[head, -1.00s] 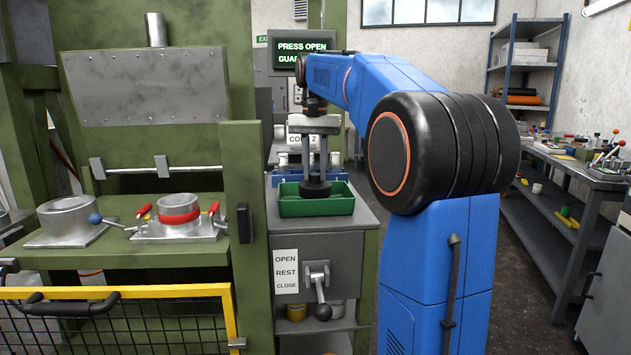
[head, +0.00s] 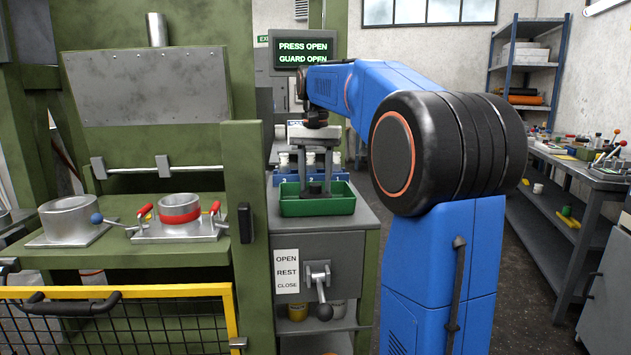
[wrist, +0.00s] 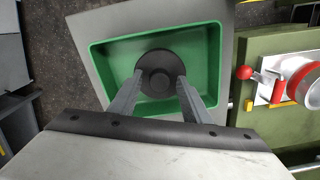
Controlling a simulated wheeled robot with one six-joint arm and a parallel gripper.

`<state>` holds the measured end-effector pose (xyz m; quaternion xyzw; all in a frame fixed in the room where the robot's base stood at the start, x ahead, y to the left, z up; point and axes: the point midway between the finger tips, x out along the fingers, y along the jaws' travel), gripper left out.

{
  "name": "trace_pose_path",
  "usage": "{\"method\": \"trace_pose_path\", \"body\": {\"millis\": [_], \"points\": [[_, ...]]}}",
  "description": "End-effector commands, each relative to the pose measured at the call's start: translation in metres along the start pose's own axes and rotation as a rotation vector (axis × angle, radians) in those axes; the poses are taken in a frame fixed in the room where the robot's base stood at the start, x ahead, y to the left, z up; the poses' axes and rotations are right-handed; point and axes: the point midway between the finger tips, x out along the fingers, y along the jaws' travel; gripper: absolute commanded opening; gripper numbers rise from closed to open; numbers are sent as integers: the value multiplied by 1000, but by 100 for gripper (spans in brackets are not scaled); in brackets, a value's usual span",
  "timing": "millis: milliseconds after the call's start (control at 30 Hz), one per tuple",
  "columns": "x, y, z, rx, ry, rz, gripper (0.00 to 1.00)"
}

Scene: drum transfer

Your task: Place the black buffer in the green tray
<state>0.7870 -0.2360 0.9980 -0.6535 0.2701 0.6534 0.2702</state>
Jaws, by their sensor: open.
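The black buffer (head: 316,188) is inside the green tray (head: 317,207), its lower part hidden by the front wall. My gripper (head: 317,182) points straight down over the tray. In the wrist view my gripper (wrist: 160,82) is open, one finger on each side of the buffer's centre. I cannot tell whether the fingers touch it.
The tray stands on a grey cabinet (head: 350,246) with a lever (head: 320,290). A blue rack (head: 283,178) with white-topped pieces is just behind. A green press post (head: 243,230) is close on the left. A screen (head: 303,51) reads press open, guard open.

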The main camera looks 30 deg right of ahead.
Motion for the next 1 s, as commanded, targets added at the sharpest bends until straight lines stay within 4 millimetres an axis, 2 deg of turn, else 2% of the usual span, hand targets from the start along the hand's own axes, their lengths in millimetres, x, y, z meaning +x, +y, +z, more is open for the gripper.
{"method": "trace_pose_path", "body": {"millis": [133,233,700,1000], "points": [[-6,0,0,0,1,0,44],[-19,0,-1,0,1,-1,44],[-104,0,0,0,2,-1,44],[-122,0,0,0,0,0,44]]}}
